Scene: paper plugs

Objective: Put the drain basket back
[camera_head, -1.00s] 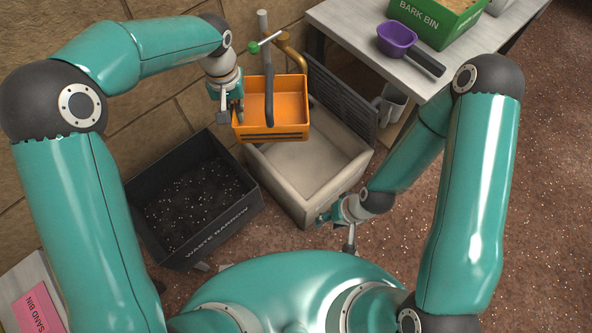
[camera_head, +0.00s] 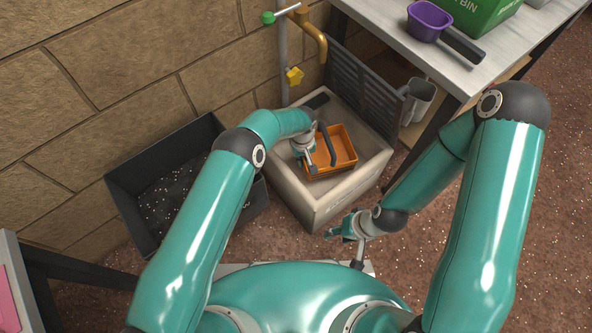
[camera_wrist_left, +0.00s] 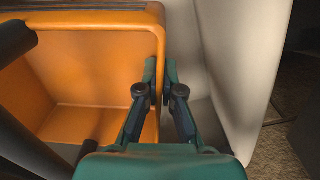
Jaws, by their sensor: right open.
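The orange drain basket (camera_head: 345,148) with its dark handle (camera_head: 326,143) sits inside the pale sink (camera_head: 345,200), below the rim. Whether its underside touches the sink floor is hidden. My left gripper (camera_head: 309,164) is at the basket's left wall. In the left wrist view the two fingertips (camera_wrist_left: 160,75) straddle that orange wall (camera_wrist_left: 105,55), one inside and one outside, closed on it. The sink's pale wall (camera_wrist_left: 228,70) is close beside the outer finger. My right gripper (camera_head: 333,232) is open and empty in front of the sink.
The black waste barrow (camera_head: 125,190) stands left of the sink. A pipe with a brass spout (camera_head: 315,40) and yellow knob (camera_head: 294,76) rises behind it. A dark slatted panel (camera_head: 365,85) and grey jug (camera_head: 418,100) are at the right. A purple scoop (camera_head: 430,22) lies on the bench.

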